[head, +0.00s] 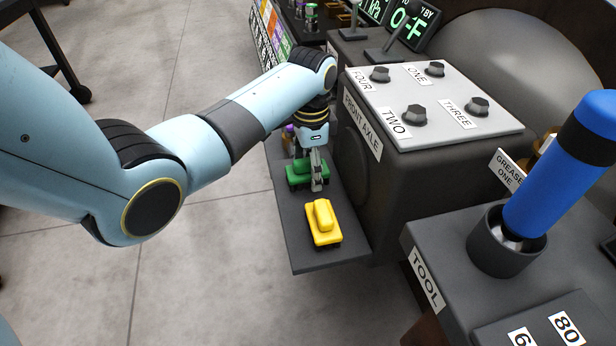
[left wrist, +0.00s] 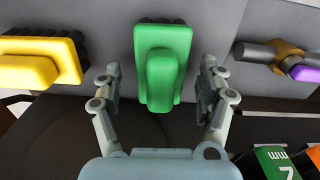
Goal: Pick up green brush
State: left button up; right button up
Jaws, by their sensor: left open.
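The green brush (head: 298,174) lies on a dark grey shelf (head: 300,250) beside the front axle box. My left gripper (head: 317,184) is right over it and partly hides it in the head view. In the left wrist view the green brush (left wrist: 163,66) sits between the two spread fingers of my left gripper (left wrist: 160,90), with a gap on each side. The gripper is open and holds nothing. My right gripper is not in view.
A yellow brush (head: 323,223) lies nearer on the same shelf. A purple-ended tool (left wrist: 300,72) lies on the other side of the green brush. The front axle box (head: 400,160) with several knobs stands right of the shelf. A blue-handled tool (head: 565,165) stands in a holder.

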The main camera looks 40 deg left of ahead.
pick_arm(q)
jog(key=shift+r, duration=0.1)
jog(key=shift+c, duration=0.4)
jog(key=c, duration=1.3)
jog(key=shift+o, duration=0.2)
jog(key=shift+r, duration=0.3)
notch_tip(320, 180, up, 8)
jog(key=p, duration=0.4)
jog(key=shift+r, duration=0.75)
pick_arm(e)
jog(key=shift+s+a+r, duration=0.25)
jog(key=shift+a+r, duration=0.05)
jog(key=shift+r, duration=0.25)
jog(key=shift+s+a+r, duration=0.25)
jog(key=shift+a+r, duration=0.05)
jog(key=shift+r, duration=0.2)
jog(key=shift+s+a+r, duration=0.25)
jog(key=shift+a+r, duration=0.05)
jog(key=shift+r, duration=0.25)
